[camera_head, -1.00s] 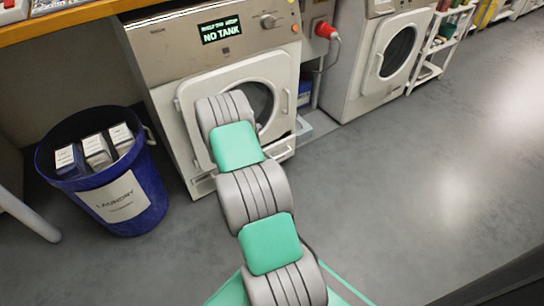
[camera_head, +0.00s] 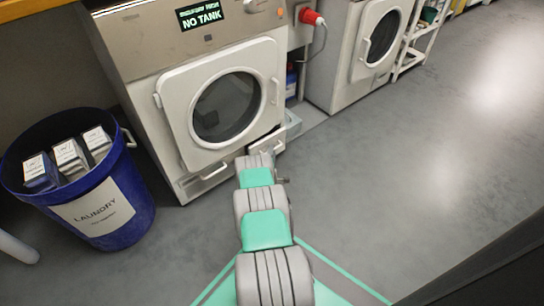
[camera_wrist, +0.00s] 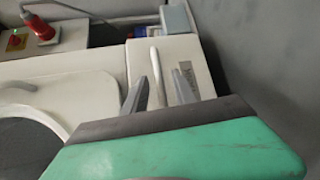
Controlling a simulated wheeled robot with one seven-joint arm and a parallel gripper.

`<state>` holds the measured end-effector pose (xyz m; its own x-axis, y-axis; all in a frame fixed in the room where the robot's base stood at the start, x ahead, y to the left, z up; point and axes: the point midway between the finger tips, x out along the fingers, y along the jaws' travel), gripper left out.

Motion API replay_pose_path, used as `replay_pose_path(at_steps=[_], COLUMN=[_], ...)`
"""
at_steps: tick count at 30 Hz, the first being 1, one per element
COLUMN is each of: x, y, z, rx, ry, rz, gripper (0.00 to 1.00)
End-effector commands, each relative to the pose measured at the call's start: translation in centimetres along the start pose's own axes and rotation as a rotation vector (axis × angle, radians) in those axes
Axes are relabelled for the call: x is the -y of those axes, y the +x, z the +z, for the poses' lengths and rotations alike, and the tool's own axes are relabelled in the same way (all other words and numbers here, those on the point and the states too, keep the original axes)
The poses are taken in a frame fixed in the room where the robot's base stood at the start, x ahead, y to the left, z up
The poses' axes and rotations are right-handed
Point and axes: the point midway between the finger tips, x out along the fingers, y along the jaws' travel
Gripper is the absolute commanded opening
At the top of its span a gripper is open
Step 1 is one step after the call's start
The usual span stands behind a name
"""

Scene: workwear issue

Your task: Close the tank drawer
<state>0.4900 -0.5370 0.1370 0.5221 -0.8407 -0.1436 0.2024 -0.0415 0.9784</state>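The white dryer (camera_head: 150,55) has a shut round door (camera_head: 222,110), and its display (camera_head: 201,14) reads "NO TANK". The tank drawer (camera_head: 270,140) seems to be at the lower right of its front, mostly hidden by my arm; it looks partly pulled out. In the wrist view a white boxy front (camera_wrist: 190,50), likely this drawer, carries a pale upright handle bar (camera_wrist: 155,72) and a small label. My gripper (camera_wrist: 161,78) is open, its two grey fingers apart and pointing towards this front, with the bar between them in the picture. I cannot tell whether they touch.
A blue laundry bin (camera_head: 130,200) with several cartons stands left of the dryer. A second machine (camera_head: 345,60) and a white shelf rack (camera_head: 415,45) stand to the right. The grey floor at right is clear.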

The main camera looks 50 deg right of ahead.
Motion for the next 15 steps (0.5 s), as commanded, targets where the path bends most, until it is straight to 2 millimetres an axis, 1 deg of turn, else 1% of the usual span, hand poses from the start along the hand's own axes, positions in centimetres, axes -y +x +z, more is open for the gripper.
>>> replay_pose_path(at_steps=[2, 8, 15], x=[0.08, -0.05, -0.05], y=[0.39, 0.43, 0.43], z=[0.06, 0.17, 0.23], rx=[0.001, 0.002, 0.003], ry=[0.000, 0.000, 0.001], rz=[-0.001, -0.002, -0.002], gripper=[0.33, 0.33, 0.14])
